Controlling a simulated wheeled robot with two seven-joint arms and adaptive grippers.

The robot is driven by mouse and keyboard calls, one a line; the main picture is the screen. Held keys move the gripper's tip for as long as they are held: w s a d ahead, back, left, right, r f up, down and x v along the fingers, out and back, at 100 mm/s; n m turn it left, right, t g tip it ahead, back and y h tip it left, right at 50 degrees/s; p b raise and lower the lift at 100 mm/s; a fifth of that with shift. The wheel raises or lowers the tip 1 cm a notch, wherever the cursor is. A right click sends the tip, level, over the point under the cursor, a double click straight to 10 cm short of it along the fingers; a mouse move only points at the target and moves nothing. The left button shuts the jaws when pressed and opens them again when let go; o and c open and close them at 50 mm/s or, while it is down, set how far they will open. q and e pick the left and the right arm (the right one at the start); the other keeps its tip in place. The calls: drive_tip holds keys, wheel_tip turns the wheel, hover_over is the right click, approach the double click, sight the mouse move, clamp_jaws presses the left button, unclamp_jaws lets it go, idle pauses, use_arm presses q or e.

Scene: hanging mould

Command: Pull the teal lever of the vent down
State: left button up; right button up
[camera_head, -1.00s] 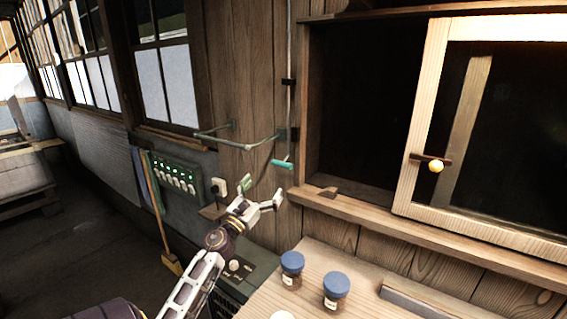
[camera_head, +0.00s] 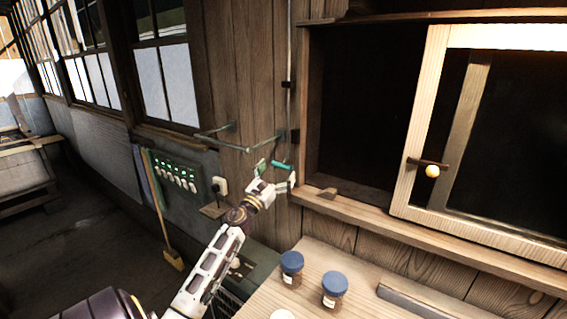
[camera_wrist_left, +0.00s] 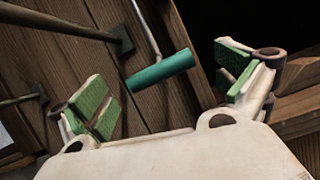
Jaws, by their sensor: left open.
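The teal lever (camera_head: 282,166) is a short teal bar at the lower end of a thin vertical rod on the plank wall. In the left wrist view the teal lever (camera_wrist_left: 160,70) lies ahead, between the two green-padded fingers and apart from both. My left gripper (camera_head: 276,172) is open, just below the lever in the head view. Its fingertips also show in the left wrist view (camera_wrist_left: 165,75), spread wide with nothing held. My right gripper is not in view.
A metal rail (camera_head: 235,145) sticks out from the wall left of the lever. The cabinet ledge (camera_head: 345,204) is to the right. Two blue-lidded jars (camera_head: 291,268) stand on the bench (camera_head: 320,255).

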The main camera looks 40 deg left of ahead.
sight(284, 162)
use_arm(q)
drive_tip(key=shift+p+x, duration=0.55)
drive_tip(key=shift+x, duration=1.45)
drive_tip(key=c, duration=1.2)
drive_tip(key=shift+f+b, duration=2.5)
drive_tip(key=shift+b, duration=0.1)
drive_tip(key=shift+c, duration=0.2)
drive_tip(key=shift+r, duration=0.1)
drive_tip(key=o, duration=1.2)
drive_tip(key=shift+o, duration=0.2)
drive_tip(key=shift+s, duration=0.1)
